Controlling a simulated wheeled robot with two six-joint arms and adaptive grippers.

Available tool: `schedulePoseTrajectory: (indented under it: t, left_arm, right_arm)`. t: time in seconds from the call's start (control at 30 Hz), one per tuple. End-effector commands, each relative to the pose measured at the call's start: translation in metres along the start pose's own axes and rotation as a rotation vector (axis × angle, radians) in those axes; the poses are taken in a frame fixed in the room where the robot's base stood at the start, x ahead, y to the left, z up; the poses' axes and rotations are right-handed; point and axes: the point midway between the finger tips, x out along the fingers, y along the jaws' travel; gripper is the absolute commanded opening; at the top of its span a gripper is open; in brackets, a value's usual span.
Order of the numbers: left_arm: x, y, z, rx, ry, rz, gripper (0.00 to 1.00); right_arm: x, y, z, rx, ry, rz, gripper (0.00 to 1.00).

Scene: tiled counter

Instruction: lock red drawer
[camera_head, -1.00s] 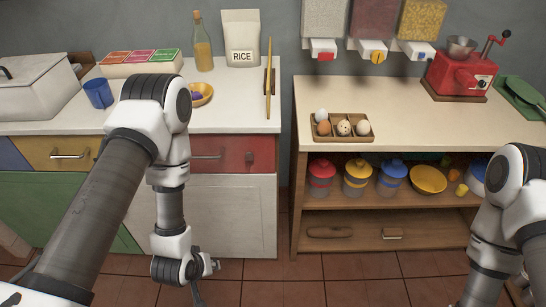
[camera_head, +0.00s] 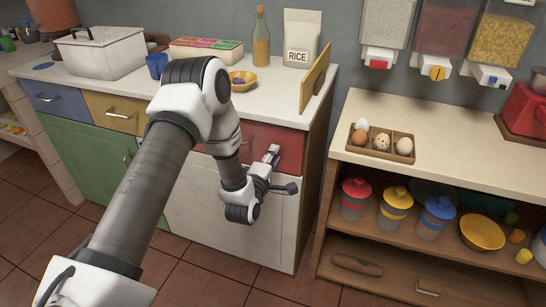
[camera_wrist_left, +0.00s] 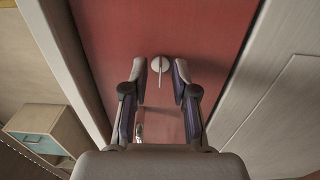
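The red drawer (camera_head: 290,151) is in the white-fronted cabinet and looks closed. My left gripper (camera_head: 280,170) is in front of its right part, and my left arm hides much of the drawer front. In the left wrist view, the red front (camera_wrist_left: 155,28) fills the middle. A small pale round lock with a thin turn piece (camera_wrist_left: 159,64) sits on it. My left gripper (camera_wrist_left: 160,75) is open there, one finger on either side of the lock, with gaps to both. A metal handle (camera_wrist_left: 139,132) shows partly behind the left finger. My right gripper is not in view.
The counter above holds a rice bag (camera_head: 302,38), a bottle (camera_head: 261,40), a yellow bowl (camera_head: 244,84) and an upright wooden board (camera_head: 315,78). A wooden shelf unit (camera_head: 440,150) with an egg tray (camera_head: 382,151) stands to the right, across a narrow gap.

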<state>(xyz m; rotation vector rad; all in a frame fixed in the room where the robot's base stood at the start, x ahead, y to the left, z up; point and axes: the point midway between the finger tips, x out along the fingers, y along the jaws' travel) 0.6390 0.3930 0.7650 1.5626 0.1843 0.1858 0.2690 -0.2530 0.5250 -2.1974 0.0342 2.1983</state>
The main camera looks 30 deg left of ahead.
Motion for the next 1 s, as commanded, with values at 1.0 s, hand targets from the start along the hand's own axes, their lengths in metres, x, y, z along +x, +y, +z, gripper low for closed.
schedulePoseTrajectory:
  t: [1.0]
  left_arm:
    - [-0.0009,-0.0007,0.0002,0.208,-0.001,-0.002,0.00]
  right_arm:
    - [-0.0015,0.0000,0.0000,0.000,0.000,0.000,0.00]
